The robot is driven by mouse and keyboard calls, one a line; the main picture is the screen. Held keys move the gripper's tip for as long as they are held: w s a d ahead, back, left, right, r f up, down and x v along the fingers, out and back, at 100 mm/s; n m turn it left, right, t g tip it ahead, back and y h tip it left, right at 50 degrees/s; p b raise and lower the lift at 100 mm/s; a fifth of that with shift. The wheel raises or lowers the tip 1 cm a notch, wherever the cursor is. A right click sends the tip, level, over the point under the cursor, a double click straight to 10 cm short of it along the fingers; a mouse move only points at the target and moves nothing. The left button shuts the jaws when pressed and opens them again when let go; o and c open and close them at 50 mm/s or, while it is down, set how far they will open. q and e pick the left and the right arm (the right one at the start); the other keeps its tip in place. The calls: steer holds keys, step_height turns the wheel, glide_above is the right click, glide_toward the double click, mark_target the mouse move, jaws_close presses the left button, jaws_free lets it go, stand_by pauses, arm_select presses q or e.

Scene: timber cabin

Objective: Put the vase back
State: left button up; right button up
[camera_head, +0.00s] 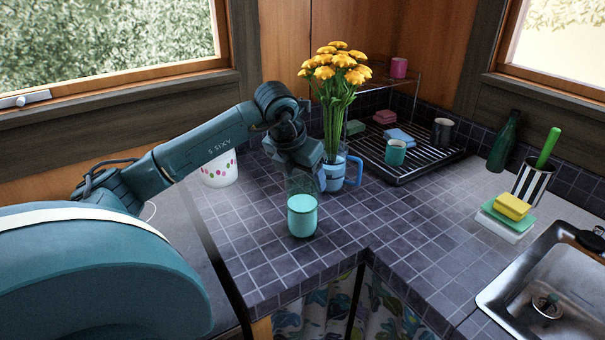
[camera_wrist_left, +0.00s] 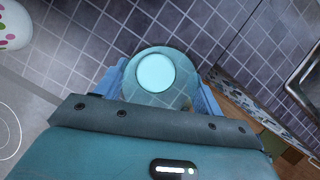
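The vase (camera_head: 302,217) is a clear glass cylinder with a solid turquoise lower part, upright near the front of the tiled counter. My left gripper (camera_head: 305,185) points down over its upper part. In the left wrist view the vase (camera_wrist_left: 155,73) sits between the two blue fingers of the left gripper (camera_wrist_left: 160,88), which meet its sides. I cannot tell whether its base touches the counter. Yellow flowers (camera_head: 338,68) on green stems stand just behind, above a blue mug (camera_head: 333,175) with a handle. My right gripper is not in view.
A black dish rack (camera_head: 405,165) with a teal cup (camera_head: 395,152) and a dark cup stands behind right. A dotted white pot (camera_head: 219,171) is on the left. Sponges (camera_head: 512,206), a striped holder (camera_head: 533,183) and the sink (camera_head: 550,290) are right. Counter front right is clear.

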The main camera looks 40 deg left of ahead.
arm_select(q)
steer(key=o, duration=0.4)
steer(key=shift+o, duration=0.2)
steer(key=shift+r, duration=0.1)
